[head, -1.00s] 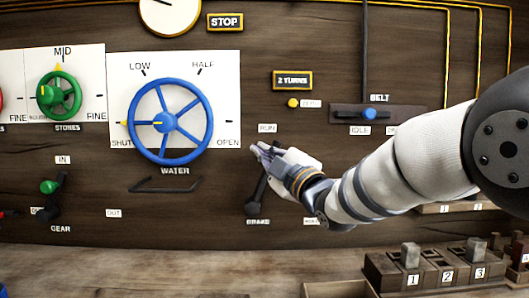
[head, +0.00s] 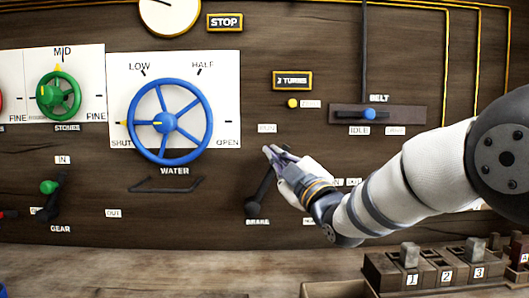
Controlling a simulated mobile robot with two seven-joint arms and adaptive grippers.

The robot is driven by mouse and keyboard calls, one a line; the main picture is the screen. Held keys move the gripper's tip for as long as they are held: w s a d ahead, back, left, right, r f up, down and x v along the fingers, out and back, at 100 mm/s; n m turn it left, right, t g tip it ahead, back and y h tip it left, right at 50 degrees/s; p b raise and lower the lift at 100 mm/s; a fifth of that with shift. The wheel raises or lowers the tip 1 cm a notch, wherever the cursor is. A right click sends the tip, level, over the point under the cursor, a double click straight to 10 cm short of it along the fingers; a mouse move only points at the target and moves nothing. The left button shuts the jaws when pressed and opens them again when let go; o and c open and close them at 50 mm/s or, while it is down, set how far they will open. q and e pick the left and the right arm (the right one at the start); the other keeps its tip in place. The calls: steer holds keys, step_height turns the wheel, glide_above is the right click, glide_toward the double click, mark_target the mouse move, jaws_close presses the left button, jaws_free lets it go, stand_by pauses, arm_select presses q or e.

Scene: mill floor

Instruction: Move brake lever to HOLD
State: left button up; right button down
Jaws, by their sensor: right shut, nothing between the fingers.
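The dark brake lever (head: 261,190) is on the wooden wall panel, above the BRAKE label (head: 257,222). It leans up and to the right from its pivot, and its upper end is hidden by my right gripper. A RUN label (head: 267,128) is above it. A small label (head: 308,221) at the lower right is partly covered by my arm and cannot be read. My right gripper (head: 269,151) is shut with nothing between its fingers, at the lever's upper end. Whether it touches the lever is unclear. My left gripper is out of view.
A blue WATER wheel (head: 165,122) is left of the lever, with a dark bar handle (head: 165,185) below it. The BELT slider (head: 369,114) is at the upper right. A numbered block rack (head: 440,270) stands on the ledge below my right arm.

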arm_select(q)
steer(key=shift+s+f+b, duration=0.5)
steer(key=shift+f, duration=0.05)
arm_select(e)
steer(key=d+f+m+t+h, duration=0.4)
steer(key=d+f+m+h, duration=0.2)
steer(key=m, duration=0.5)
steer(key=shift+d+f+m, duration=0.3)
steer(key=shift+d+m, duration=0.1)
steer(key=shift+d, duration=0.5)
step_height(320, 180, up, 4)
steer(key=r+p, duration=0.1)
steer(key=p, duration=0.1)
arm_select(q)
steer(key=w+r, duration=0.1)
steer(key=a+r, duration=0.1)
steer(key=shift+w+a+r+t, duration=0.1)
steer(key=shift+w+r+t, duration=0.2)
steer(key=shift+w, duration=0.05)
arm_select(e)
steer(key=a+v, duration=0.1)
steer(key=v, duration=1)
steer(key=shift+f, duration=0.45)
